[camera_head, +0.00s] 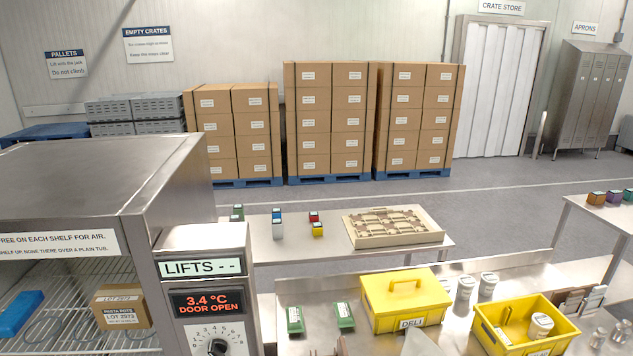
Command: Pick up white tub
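Several white tubs are in view. One white tub (541,326) with a label stands inside the open yellow box (482,333) at the lower right. Two more pale containers, a left one (465,288) and a right one (488,285), stand on the steel counter (532,273) behind the boxes; their lower parts are partly hidden. I cannot tell which one the task means. Neither of my grippers shows.
A closed yellow DELI box (404,299) stands left of the open one, beside two green packs (295,319). A steel cabinet (95,187) with its door open fills the left side. A cream tray (393,240) lies on the back table. Glass jars (599,338) stand at far right.

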